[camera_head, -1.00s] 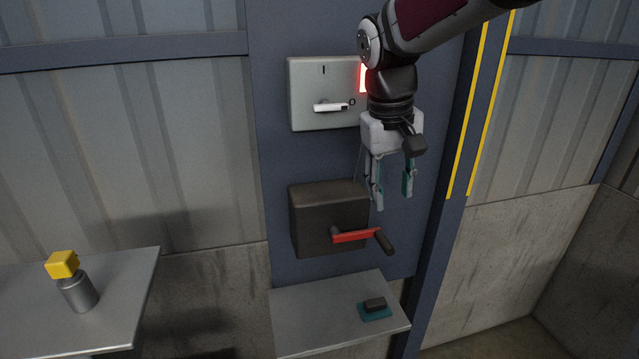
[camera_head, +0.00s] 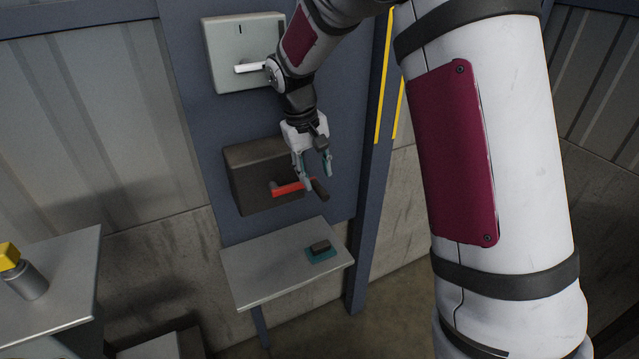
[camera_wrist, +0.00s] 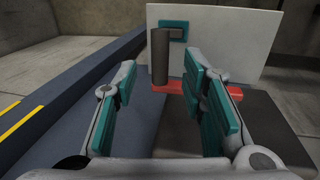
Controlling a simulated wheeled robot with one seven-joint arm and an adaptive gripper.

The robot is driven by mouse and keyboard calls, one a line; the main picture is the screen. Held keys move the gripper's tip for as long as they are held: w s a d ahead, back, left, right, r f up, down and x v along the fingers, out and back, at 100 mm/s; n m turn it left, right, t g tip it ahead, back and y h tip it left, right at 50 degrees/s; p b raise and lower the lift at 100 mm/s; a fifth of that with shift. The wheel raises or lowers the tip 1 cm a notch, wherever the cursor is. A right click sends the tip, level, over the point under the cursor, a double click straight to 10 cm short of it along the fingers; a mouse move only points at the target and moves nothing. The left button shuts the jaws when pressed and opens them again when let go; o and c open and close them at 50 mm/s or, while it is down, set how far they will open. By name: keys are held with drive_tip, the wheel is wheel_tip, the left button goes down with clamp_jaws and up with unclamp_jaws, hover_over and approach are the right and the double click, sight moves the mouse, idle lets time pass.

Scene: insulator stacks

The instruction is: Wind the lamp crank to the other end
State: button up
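The lamp crank has a red arm (camera_head: 288,188) on the front of a dark brown box (camera_head: 262,160) and a dark handle (camera_head: 320,188) at the arm's right end. My gripper (camera_head: 317,182) is at the handle in the head view, its fingers apart. In the wrist view, the handle (camera_wrist: 160,57) stands upright beyond the fingertips, between the two teal-padded fingers (camera_wrist: 162,82). The red arm (camera_wrist: 178,88) lies partly behind the right finger. I see no finger closed on the handle.
A grey switch box (camera_head: 232,60) with a white lever is above. A small shelf (camera_head: 255,275) below holds a dark block on a teal pad (camera_head: 321,255). A table (camera_head: 70,270) at left bears a grey cylinder with a yellow cube (camera_head: 9,256).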

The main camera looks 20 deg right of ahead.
sight(319, 188)
drive_tip(key=shift+d+f, duration=0.2)
drive_tip(key=shift+f, duration=0.9)
drive_tip(key=shift+d+f, duration=0.2)
drive_tip(key=shift+f, duration=0.85)
clamp_jaws()
